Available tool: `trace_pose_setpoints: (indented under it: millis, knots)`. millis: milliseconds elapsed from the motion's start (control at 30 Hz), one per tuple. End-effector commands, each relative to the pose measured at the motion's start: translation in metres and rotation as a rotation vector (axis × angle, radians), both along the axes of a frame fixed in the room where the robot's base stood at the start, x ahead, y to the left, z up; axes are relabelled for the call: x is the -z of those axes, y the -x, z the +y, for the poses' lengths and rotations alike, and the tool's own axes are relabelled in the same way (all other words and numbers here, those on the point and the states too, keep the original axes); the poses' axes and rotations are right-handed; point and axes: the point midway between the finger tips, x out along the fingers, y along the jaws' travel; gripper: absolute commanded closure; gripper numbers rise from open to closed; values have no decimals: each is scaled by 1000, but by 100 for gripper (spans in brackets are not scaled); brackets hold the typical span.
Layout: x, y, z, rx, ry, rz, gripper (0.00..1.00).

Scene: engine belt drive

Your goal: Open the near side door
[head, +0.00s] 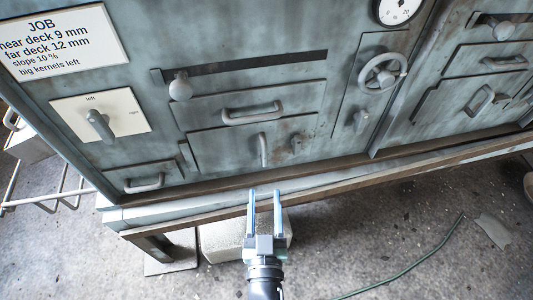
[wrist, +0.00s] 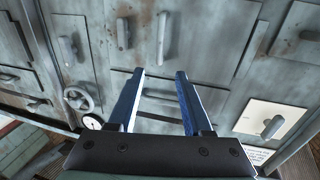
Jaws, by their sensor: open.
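The grey-green machine front (head: 350,25) carries several doors and drawers. A low door panel (head: 220,150) has an upright bar handle (head: 262,150) and a small latch knob (head: 296,143) to its right; it appears closed. The frames do not label which door is the near side one. In the wrist view, turned upside down, this handle (wrist: 163,38) and the latch (wrist: 122,30) show beyond the fingertips. My gripper (head: 264,192) is open and empty, its two blue fingers pointing at the machine, below the handle in the head view and apart from it.
A drawer handle (head: 252,114), handwheel (head: 382,73), lever plate (head: 125,118) and round slider knob (head: 181,88) stick out around the panel. A ledge rail (head: 400,178) runs along the machine's foot. A pale block (head: 215,240) stands below. A green hose (head: 420,258) lies on open floor.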

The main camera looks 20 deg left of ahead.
Motion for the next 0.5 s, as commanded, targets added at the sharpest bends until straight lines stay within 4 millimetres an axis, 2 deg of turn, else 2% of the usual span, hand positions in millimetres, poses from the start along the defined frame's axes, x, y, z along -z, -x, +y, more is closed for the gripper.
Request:
trace_pose_setpoints:
  millis: [300, 500]
  knots:
    - [-1, -59, 24, 1, -1, -4, 50]
    - [0, -85, 35, 1, -1, -2, 50]
